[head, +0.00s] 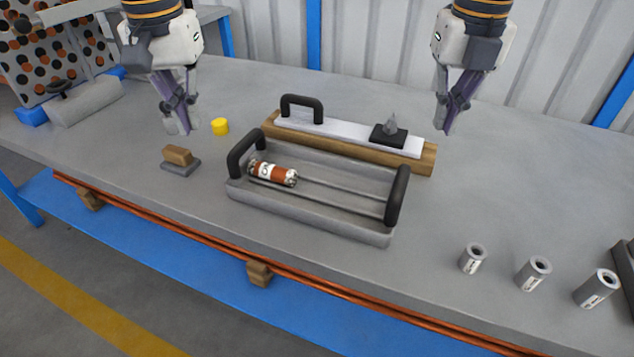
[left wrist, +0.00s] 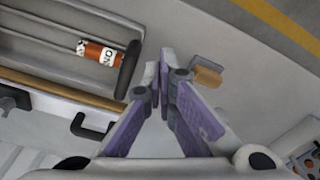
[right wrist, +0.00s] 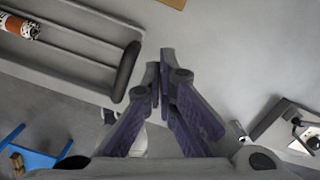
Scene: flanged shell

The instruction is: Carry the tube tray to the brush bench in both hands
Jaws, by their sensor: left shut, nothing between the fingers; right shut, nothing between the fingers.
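The tube tray (head: 310,213) is a long grey open tray with an upright black handle at each end. It rests on the grey bench top (head: 530,180). A tube with an orange and white label (head: 272,173) lies in its left half. My left gripper (head: 183,128) is shut and empty, above the bench left of the tray. In the left wrist view the tray's handle (left wrist: 128,70) is left of the fingertips. My right gripper (head: 446,128) is shut and empty, right of the tray. The right wrist view shows the other handle (right wrist: 127,72), apart from the fingers.
Close behind the tray lies a wooden block with a white strip (head: 345,133), a black handle and a dark pointed piece (head: 389,131). A wooden-topped block (head: 180,160) and yellow cylinder (head: 220,126) stand left. Grey cylinders (head: 533,273) stand front right. The far right bench is clear.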

